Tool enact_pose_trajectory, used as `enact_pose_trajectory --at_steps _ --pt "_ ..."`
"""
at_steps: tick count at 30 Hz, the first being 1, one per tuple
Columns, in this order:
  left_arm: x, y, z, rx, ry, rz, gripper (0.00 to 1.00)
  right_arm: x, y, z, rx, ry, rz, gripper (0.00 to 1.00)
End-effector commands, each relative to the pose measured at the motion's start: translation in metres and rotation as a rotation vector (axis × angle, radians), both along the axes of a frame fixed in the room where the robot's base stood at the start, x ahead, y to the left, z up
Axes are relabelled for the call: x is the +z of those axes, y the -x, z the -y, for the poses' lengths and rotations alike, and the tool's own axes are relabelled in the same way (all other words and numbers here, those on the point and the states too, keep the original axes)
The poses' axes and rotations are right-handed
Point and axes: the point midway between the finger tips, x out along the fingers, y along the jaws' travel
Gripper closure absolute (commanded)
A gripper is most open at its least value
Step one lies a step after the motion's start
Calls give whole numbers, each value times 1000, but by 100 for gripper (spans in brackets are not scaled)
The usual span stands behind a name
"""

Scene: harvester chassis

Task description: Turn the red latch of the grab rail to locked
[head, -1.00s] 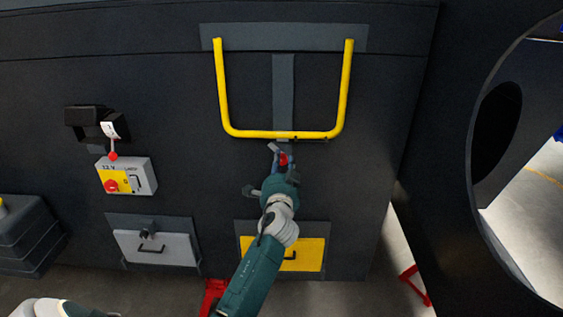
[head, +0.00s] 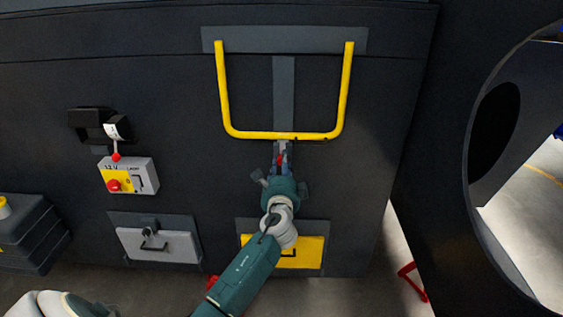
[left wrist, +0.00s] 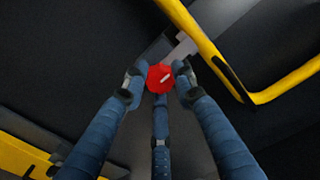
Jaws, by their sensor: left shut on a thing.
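The yellow grab rail (head: 285,134) is a U shape on the dark chassis wall, with its crossbar at the bottom. The red latch (head: 280,158) is just under the crossbar, partly hidden by my left gripper (head: 281,150). In the left wrist view the latch (left wrist: 160,78) is a red round knob with a pale line slanting up to the right. My left gripper (left wrist: 158,80) has its blue fingers shut on the knob from both sides, with a third finger below. My right gripper is not in view.
A yellow drawer panel (head: 313,251) lies behind my left forearm. To the left are a switch box (head: 145,174) with a red knob, a black bracket (head: 88,124) with a tag, and a grey drawer (head: 180,246). A large round opening (head: 495,130) is at the right.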

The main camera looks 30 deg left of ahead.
Motion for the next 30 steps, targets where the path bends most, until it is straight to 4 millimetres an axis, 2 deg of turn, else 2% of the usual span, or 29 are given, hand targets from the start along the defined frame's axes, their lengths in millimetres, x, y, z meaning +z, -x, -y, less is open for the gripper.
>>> enact_pose_trajectory --at_steps 1,18,19,21,30 --pt "6 -2 4 -12 -14 2 99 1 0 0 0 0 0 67" --pt "2 -2 5 -13 -36 -15 99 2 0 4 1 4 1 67" --pt "2 -2 5 -13 -36 -16 69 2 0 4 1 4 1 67" --pt "2 -2 5 -11 -36 -17 55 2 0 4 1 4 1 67" --pt "-1 0 2 -5 -34 -20 54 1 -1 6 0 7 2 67"
